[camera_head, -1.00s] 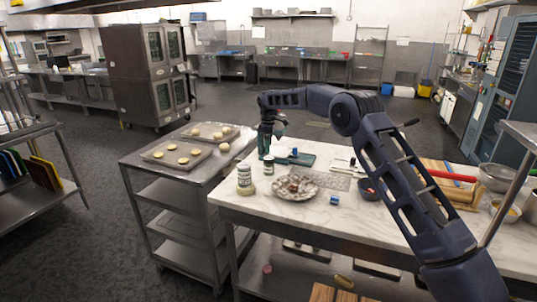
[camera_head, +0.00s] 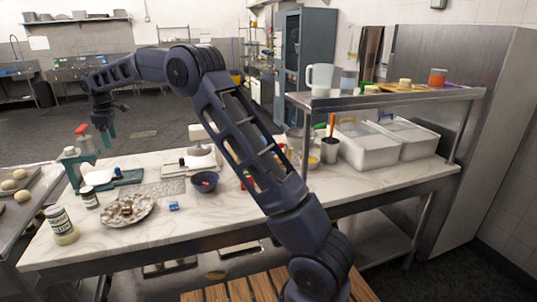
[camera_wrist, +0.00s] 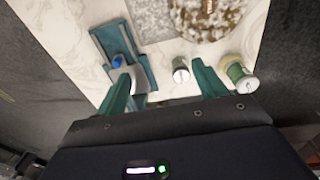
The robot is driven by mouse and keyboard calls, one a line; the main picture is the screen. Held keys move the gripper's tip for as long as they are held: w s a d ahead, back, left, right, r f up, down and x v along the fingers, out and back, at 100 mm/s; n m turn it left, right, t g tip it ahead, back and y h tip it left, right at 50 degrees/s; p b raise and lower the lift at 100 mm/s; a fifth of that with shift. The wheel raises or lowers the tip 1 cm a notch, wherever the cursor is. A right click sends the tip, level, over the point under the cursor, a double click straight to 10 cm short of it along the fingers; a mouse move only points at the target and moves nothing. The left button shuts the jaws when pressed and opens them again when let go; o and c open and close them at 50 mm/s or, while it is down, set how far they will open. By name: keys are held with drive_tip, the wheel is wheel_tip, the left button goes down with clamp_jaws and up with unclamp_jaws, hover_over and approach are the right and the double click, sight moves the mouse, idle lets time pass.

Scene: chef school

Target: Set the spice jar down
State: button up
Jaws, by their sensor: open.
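Two labelled jars stand upright on the marble counter, and I cannot tell which is the spice jar. The small one (camera_head: 89,197) has a pale lid and dark band; the larger one (camera_head: 61,226) is left of it, near the counter's left end. My gripper (camera_head: 106,138) is open and empty, raised above and beyond the counter's far left part, apart from both jars. In the wrist view, the small jar (camera_wrist: 181,72) appears between my spread teal fingers (camera_wrist: 165,88), lower down. The larger jar (camera_wrist: 238,75) is outside the right finger.
A patterned plate of food (camera_head: 127,210), a teal tool (camera_head: 120,178), a blue bowl (camera_head: 205,181) and a small blue item (camera_head: 174,206) crowd the counter (camera_head: 185,232). A shelf (camera_head: 385,97) and white bins (camera_head: 365,147) stand right. A baking-tray cart adjoins the left end.

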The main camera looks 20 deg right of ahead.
drive_tip(key=s+d+r+m, duration=0.2)
drive_tip(key=d+r, duration=0.3)
drive_tip(key=d, duration=0.4)
drive_tip(key=s+d+r+m, duration=0.15)
drive_tip(key=d+r, duration=0.25)
drive_tip(key=d, duration=0.5)
drive_tip(key=s+d+r+m+t, duration=0.1)
drive_tip(key=s+d+r+m, duration=0.15)
drive_tip(key=s+d, duration=0.45)
drive_tip(key=s+d+r+m+t, duration=0.1)
drive_tip(key=s+d+r+m, duration=0.15)
drive_tip(key=d, duration=0.85)
drive_tip(key=s+d+f+m, duration=0.3)
drive_tip(key=s+d, duration=0.3)
drive_tip(key=s, duration=0.3)
drive_tip(key=s+d+f+m+t, duration=0.1)
drive_tip(key=s+d+f+m, duration=0.2)
drive_tip(key=s+d, duration=0.4)
drive_tip(key=s+d+f+m+t, duration=0.1)
drive_tip(key=s+d+f+m, duration=0.2)
drive_tip(key=s+d, duration=0.4)
drive_tip(key=s+f, duration=0.1)
drive_tip(key=s, duration=0.4)
drive_tip(key=shift+s+f, duration=0.4)
